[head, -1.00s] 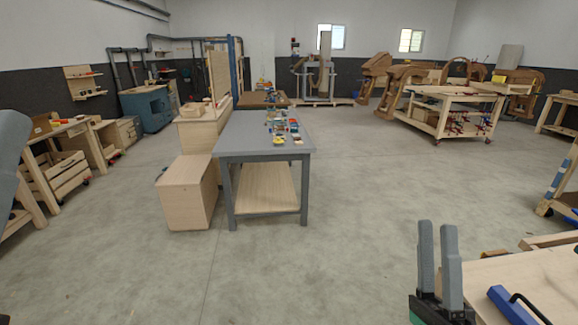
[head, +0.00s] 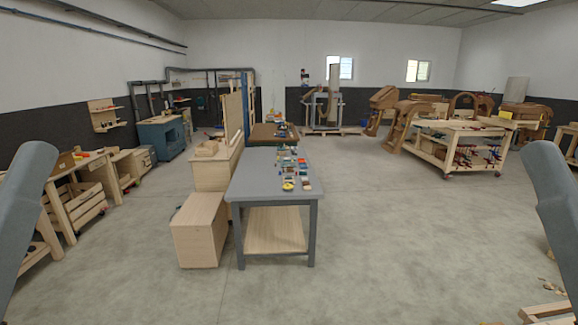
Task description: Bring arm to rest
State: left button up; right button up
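In the head view, a grey link of my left arm shows at the left edge and a grey link of my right arm shows at the right edge. Both links stand upright with a slight tilt. Neither gripper is in the picture, so I cannot see whether they hold anything.
A grey table (head: 250,180) with several small colourful items (head: 291,168) stands ahead. A wooden cabinet (head: 200,230) is at its left. Wooden workbenches (head: 75,205) line the left side. A wheeled wooden cart (head: 450,130) stands at the back right. The concrete floor (head: 420,240) is open at centre right.

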notch_tip(320, 180, up, 21)
jog(key=p, duration=1.7)
jog(key=shift+o, duration=0.2)
jog(key=shift+f, duration=0.1)
